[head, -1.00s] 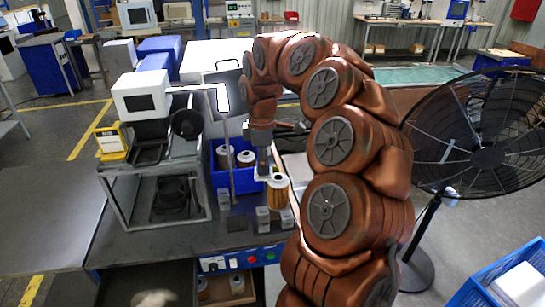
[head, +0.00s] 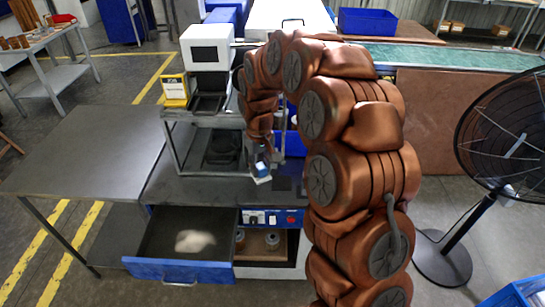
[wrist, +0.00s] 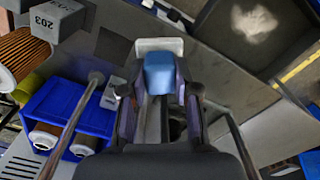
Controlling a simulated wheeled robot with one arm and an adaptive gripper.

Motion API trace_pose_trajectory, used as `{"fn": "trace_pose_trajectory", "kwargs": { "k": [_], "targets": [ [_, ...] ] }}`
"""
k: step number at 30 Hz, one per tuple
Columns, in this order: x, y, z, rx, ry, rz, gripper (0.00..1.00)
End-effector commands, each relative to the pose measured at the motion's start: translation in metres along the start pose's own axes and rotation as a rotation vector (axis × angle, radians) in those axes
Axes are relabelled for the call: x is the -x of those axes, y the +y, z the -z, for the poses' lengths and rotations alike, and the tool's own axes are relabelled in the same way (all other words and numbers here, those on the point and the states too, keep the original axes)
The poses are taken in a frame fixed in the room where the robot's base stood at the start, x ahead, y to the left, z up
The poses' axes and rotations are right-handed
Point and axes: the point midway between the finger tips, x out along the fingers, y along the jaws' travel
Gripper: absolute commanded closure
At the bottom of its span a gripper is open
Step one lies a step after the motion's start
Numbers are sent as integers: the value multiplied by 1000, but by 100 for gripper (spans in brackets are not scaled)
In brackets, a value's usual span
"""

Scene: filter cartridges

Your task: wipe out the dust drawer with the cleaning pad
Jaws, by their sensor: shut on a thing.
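The dust drawer (head: 150,262) is pulled out below the workbench, with a pale dust patch (head: 195,241) on its dark floor. The drawer (wrist: 288,45) and the dust patch (wrist: 254,23) also show at the upper right of the wrist view. My gripper (head: 261,168) is above the bench top, behind the drawer and to its right. It is shut on the cleaning pad (head: 262,180), which has a blue grip and a white head. In the wrist view the blue grip (wrist: 160,75) sits between the fingers of my gripper (wrist: 158,92). The pad is apart from the drawer.
A blue bin (wrist: 68,112) with cartridges, grey blocks (wrist: 55,18) and a pleated cartridge (wrist: 22,50) are nearby. A lower shelf (head: 270,255) beside the drawer holds cartridges. A fan (head: 510,140) stands right.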

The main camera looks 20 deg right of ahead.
Motion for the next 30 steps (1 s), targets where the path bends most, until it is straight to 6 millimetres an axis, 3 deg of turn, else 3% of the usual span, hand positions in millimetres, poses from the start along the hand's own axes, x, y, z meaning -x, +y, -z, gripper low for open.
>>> {"fn": "trace_pose_trajectory", "kwargs": {
  "k": [8, 21, 30],
  "targets": [
    [-14, -22, 8, -116, 1, 5, 98],
    [-13, -23, 10, -128, 5, 4, 98],
    [18, -21, 9, -133, 1, 0, 98]
  ]
}}
